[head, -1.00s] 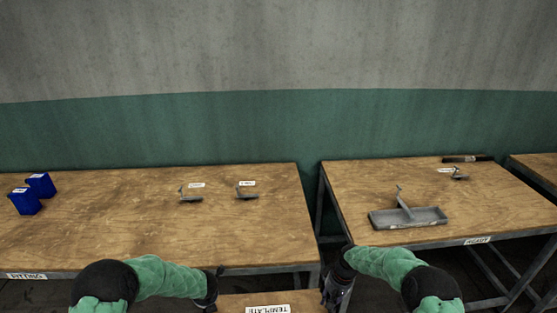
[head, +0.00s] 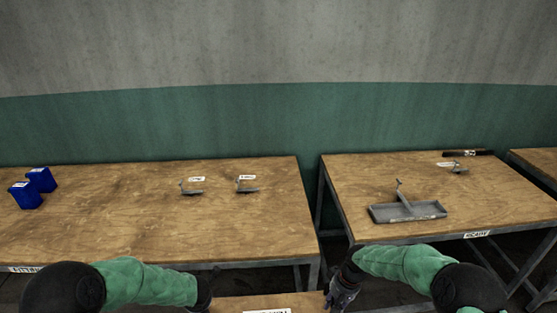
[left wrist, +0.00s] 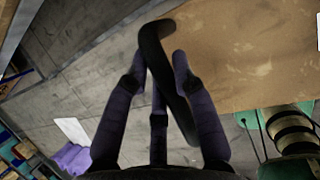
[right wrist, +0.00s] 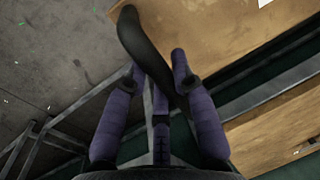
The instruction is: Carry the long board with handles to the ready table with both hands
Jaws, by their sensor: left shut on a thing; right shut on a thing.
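The long board (head: 285,300) shows at the bottom edge of the head view, with a white label partly cut off. Its wooden face also shows in the left wrist view (left wrist: 240,60) and right wrist view (right wrist: 205,30). My left gripper (left wrist: 160,65) is shut on one black handle (left wrist: 152,42). My right gripper (right wrist: 157,65) is shut on the other black handle (right wrist: 135,35). In the head view my right gripper (head: 340,293) is at the board's right end; the left one is mostly cut off. The ready table (head: 350,185) stands ahead to the right, beyond the board.
A grey tray (head: 385,214) with an upright part lies near the ready table's front. A small metal piece and a dark bar (head: 467,153) lie at its back. The fitting table (head: 110,225) at left holds blue bins (head: 27,196) and two metal pieces. A narrow gap separates the tables.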

